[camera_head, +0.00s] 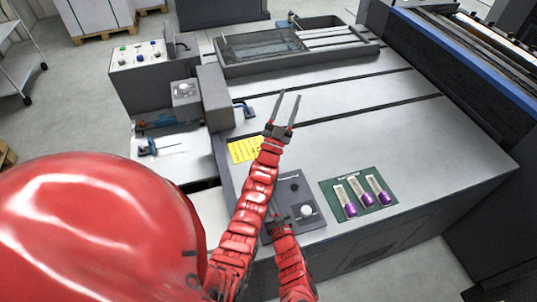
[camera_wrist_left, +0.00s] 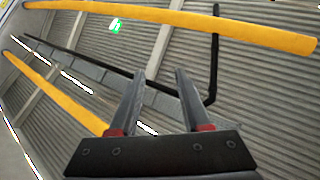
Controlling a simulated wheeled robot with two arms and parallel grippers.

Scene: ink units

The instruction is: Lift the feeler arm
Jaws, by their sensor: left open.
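A small dark arm with a blue part (camera_head: 243,109) sticks out to the right from the grey block (camera_head: 214,98) on the machine top; it looks like the feeler arm, but I cannot be sure. My left gripper (camera_head: 289,94) is open and empty, to the right of that arm and apart from it in the head view. Its two fingers also show spread in the left wrist view (camera_wrist_left: 159,73), with nothing between them. My right gripper (camera_head: 276,214) is low over the dark panel near the front edge, small and partly hidden; its jaws are unclear.
A yellow note (camera_head: 244,150) lies left of my left forearm. A green mat (camera_head: 328,187) with purple-ended tubes (camera_head: 356,186) lies at the front right. A tray (camera_head: 232,71) stands at the back. The machine top (camera_head: 400,130) is clear in the middle.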

